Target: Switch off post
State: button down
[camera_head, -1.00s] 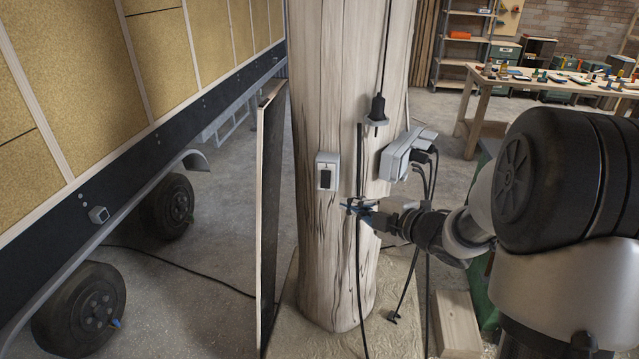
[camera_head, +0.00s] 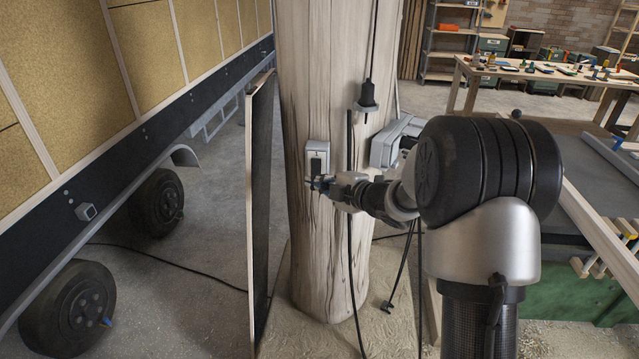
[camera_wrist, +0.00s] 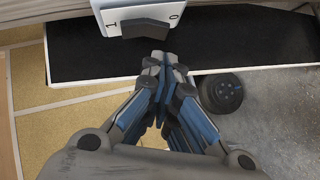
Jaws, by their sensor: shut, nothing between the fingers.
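The post (camera_head: 300,235) is a thick pale wooden trunk standing upright in the middle of the head view. A grey switch box (camera_head: 318,146) with a dark rocker is fixed to its front. In the wrist view the switch box (camera_wrist: 118,12) shows marks "1" at left and "0" at right, with the black rocker (camera_wrist: 146,28) between them. My gripper (camera_head: 318,184) is shut and empty, its tips at the lower end of the rocker. In the wrist view my gripper (camera_wrist: 164,62) is just below the rocker. I cannot tell whether they touch.
A grey socket box (camera_head: 392,142) and a hanging black plug (camera_head: 367,95) are on the post's right side, with cables below. A thin upright panel (camera_head: 261,200) stands left of the post. The trailer (camera_head: 95,150) is further left; a workbench (camera_head: 500,75) is behind right.

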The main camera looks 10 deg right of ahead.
jog(key=shift+w+d+f, duration=0.2)
jog(key=shift+w+f, duration=0.05)
jog(key=shift+w, duration=0.25)
jog(key=shift+w+d+f, duration=0.2)
jog(key=shift+w, duration=0.25)
